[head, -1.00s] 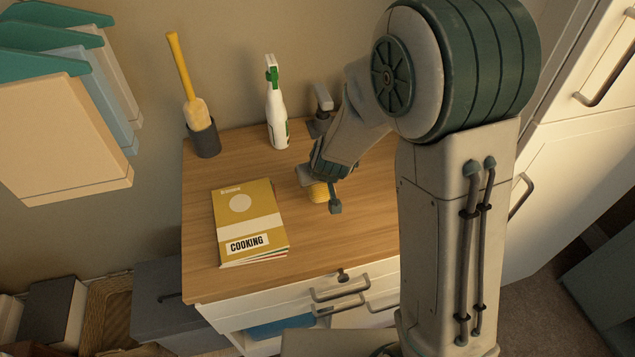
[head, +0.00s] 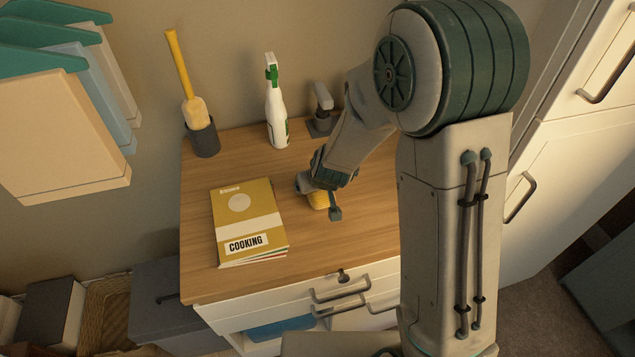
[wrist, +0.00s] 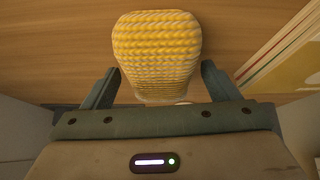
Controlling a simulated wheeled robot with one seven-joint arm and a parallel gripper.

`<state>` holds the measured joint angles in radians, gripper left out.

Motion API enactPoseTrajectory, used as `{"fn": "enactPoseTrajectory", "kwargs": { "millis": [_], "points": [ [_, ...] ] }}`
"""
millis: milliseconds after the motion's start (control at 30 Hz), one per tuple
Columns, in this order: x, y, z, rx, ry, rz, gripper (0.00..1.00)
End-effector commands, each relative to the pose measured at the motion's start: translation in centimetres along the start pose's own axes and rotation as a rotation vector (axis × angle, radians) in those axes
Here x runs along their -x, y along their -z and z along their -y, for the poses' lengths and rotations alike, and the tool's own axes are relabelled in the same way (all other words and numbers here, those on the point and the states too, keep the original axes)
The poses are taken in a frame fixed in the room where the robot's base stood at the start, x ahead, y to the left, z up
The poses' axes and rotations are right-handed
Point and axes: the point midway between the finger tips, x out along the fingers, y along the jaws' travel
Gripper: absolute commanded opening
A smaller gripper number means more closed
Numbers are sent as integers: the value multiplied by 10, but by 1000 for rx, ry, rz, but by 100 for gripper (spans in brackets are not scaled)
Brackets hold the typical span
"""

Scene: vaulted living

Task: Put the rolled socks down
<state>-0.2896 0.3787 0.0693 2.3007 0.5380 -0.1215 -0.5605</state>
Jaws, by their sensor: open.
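The rolled socks (wrist: 157,52) are a yellow and white knitted bundle. In the wrist view they lie on the wooden top just ahead of and partly between my gripper's fingers (wrist: 160,85), with a gap on each side. In the head view the socks (head: 318,200) show as a small yellow patch on the wooden top, mostly hidden by my gripper (head: 318,203). My gripper is open and low over the top, close around the socks but not clamped on them.
A cooking book (head: 248,222) lies left of my gripper. A spray bottle (head: 277,110), a dark cup with a yellow-handled brush (head: 204,138) and a grey stand-like object (head: 322,112) stand along the back. Bare wood (head: 300,255) lies in front, above drawers with handles (head: 340,288).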

Motion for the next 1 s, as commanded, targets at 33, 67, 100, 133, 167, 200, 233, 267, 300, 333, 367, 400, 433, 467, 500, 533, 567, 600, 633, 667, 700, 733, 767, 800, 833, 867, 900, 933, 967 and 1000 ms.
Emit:
{"fn": "enactPoseTrajectory", "kwargs": {
  "millis": [33, 67, 100, 133, 167, 200, 233, 267, 300, 333, 367, 400, 433, 467, 500, 533, 567, 600, 633, 667, 700, 733, 767, 800, 833, 867, 900, 933, 967, 1000],
  "points": [
    [1, 1, 0, 0, 0, 0, 82],
    [2, 2, 0, 0, 0, 0, 82],
    [4, 3, 0, 0, 0, 0, 82],
    [6, 2, 0, 1, 0, -1, 82],
    [10, 2, 0, 2, 0, -2, 82],
    [15, 3, 0, 2, 0, -2, 82],
    [19, 3, 0, 2, -1, -2, 82],
    [24, 3, 0, 2, -1, -4, 82],
    [31, 4, 1, 2, 0, -4, 82],
    [36, 3, 0, 1, 1, -3, 82],
    [45, 4, 1, 3, 1, -4, 82],
    [55, 5, 1, 3, 0, -4, 82],
    [61, 5, 1, 3, 1, -4, 82],
    [68, 4, 1, 2, 1, -3, 82],
    [77, 5, 1, 3, 2, -3, 82],
    [84, 5, 1, 3, 1, -2, 82],
    [90, 5, 1, 3, 1, -2, 82],
    [97, 5, 1, 3, 1, -2, 82],
    [102, 5, 1, 2, 2, -2, 82],
    [105, 4, 0, 1, 1, -1, 82],
    [109, 4, 0, 2, 1, -1, 82],
    [112, 4, 0, 2, 1, -1, 82],
    [114, 4, 0, 2, 0, -1, 82],
    [117, 3, 0, 1, 0, -1, 82],
    [118, 3, 0, 1, 0, -1, 82],
    [120, 3, 0, 1, 0, -1, 82],
    [121, 2, 0, 1, 0, 0, 82],
    [122, 2, 0, 1, 0, 0, 82],
    [122, 2, 0, 1, 0, 0, 82],
    [123, 2, 0, 1, 0, 0, 82]
  ]
}}
